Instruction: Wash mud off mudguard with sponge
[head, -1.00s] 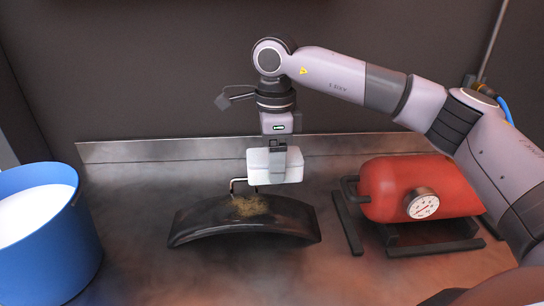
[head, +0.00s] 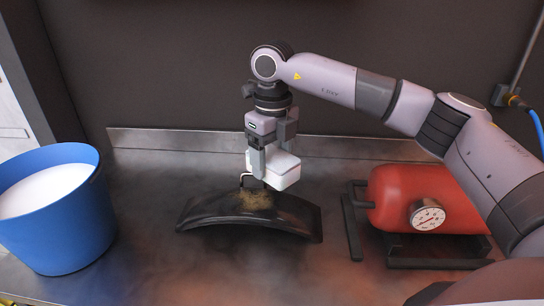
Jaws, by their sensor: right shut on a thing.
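The black curved mudguard (head: 290,213) lies arched on the metal bench, with a patch of brown mud (head: 256,200) on top near its middle. My right gripper (head: 268,168) points down above the mudguard and is shut on the white, block-shaped sponge (head: 284,172). The sponge is just above and behind the mud; I cannot tell whether it touches the mudguard. A thin bent metal piece shows beside the sponge's left side. My left gripper is not in view.
A blue bucket (head: 75,225) with white contents stands at the left. A red tank (head: 425,195) with a round gauge (head: 427,215) rests on a dark frame at the right. A low metal ledge (head: 180,141) runs along the back wall. Bare bench lies in front of the mudguard.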

